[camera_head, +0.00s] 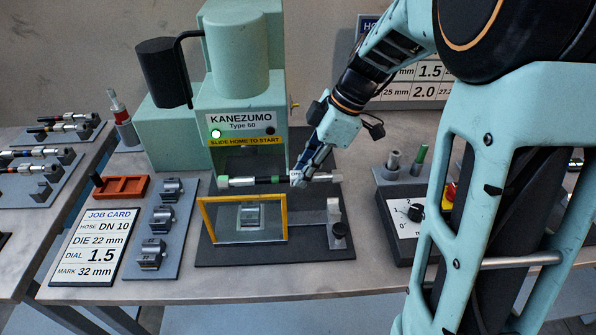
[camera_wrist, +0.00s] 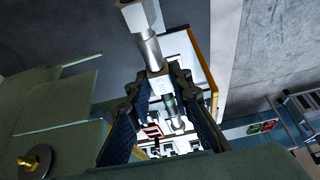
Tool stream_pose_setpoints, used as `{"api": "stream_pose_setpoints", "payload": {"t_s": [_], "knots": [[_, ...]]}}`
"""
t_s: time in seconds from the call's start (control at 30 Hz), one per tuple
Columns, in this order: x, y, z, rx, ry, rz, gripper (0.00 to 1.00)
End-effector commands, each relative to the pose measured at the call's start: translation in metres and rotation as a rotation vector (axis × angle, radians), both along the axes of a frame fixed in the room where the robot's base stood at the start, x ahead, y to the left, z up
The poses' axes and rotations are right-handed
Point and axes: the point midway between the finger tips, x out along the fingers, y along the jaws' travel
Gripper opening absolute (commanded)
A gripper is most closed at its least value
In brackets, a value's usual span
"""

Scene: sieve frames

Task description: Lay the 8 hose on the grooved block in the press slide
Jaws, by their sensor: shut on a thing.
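The hose (camera_head: 240,181) is a dark tube with metal end fittings and a green band. It lies about level across the front of the press (camera_head: 240,100), in the air above the yellow-framed clear guard (camera_head: 202,222). My gripper (camera_head: 298,178) is shut on it right of its middle. The grooved block (camera_head: 250,214) shows grey behind the guard, lower than the hose and apart from it. In the wrist view, the hose's hex end (camera_wrist: 140,15) sticks out beyond the fingers of my gripper (camera_wrist: 160,88), and its green band shows between them. No number is readable on the hose.
A rack of grey dies (camera_head: 165,215), the job card (camera_head: 97,243) and an orange tray (camera_head: 122,187) lie left of the press. More hoses (camera_head: 38,152) lie on the left table. A dial box (camera_head: 402,218) stands right. A grey bracket with a black knob (camera_head: 338,229) stands beside the guard.

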Motion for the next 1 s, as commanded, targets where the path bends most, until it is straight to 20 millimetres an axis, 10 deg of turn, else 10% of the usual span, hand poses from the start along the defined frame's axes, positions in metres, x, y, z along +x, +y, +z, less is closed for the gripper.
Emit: {"api": "stream_pose_setpoints", "payload": {"t_s": [0.53,1.0], "knots": [[0.001,-0.001,-0.001,0.013,-0.002,-0.001,0.00],[0.000,-0.001,-0.046,0.013,0.000,0.000,0.00]]}}
